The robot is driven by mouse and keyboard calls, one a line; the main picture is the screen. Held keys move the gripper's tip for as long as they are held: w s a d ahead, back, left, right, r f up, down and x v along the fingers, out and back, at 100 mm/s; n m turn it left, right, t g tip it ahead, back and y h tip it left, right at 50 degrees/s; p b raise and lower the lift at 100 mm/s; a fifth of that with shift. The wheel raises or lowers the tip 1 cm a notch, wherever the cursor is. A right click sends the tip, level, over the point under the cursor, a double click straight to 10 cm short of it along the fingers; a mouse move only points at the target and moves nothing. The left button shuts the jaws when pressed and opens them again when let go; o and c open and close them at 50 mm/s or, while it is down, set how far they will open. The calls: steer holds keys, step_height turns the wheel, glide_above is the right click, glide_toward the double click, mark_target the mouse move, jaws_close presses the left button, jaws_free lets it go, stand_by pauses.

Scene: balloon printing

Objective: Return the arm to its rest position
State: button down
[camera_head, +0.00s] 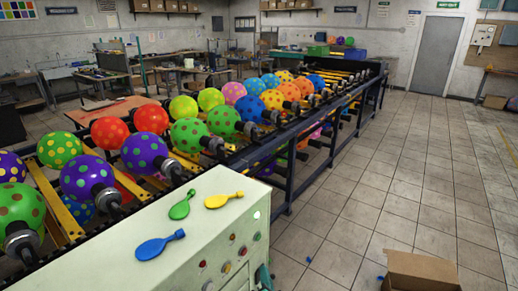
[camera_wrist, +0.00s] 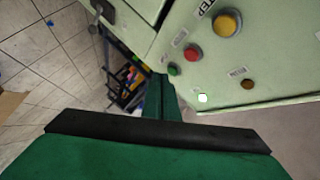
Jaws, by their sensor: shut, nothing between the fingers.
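My gripper (camera_wrist: 162,95) shows in the wrist view as narrow green fingers, shut and empty, beyond a wide green body with a black edge. The fingers are beside the button face of the pale green control cabinet (camera_wrist: 265,75); I cannot tell whether they touch it. In the head view, a small green part of my arm's end (camera_head: 264,278) shows low beside the cabinet (camera_head: 165,210); the rest is hidden or out of frame.
The cabinet face has a yellow button (camera_wrist: 227,22), a red button (camera_wrist: 193,53) and a lit white button (camera_wrist: 203,98). Blue (camera_head: 160,245), green (camera_head: 184,205) and yellow (camera_head: 223,200) flat balloons lie on top. A cardboard box (camera_head: 420,272) stands at right. Tiled floor (camera_head: 400,200) is mostly clear.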

steer(key=s+f+n+h, duration=0.15)
steer(key=s+f, duration=0.25)
steer(key=s, duration=0.8)
steer(key=s+f+n+h, duration=0.15)
steer(key=s+f, duration=0.25)
steer(key=s, duration=0.7)
steer(key=s+r+n, duration=0.3)
steer(key=s+r, duration=0.1)
steer(key=s, duration=0.6)
steer(key=s+a+r+n, duration=0.1)
steer(key=s+r+n, duration=0.2)
steer(key=s, duration=0.8)
steer(key=shift+r+n+y, duration=0.3)
steer(key=shift+r, duration=0.25)
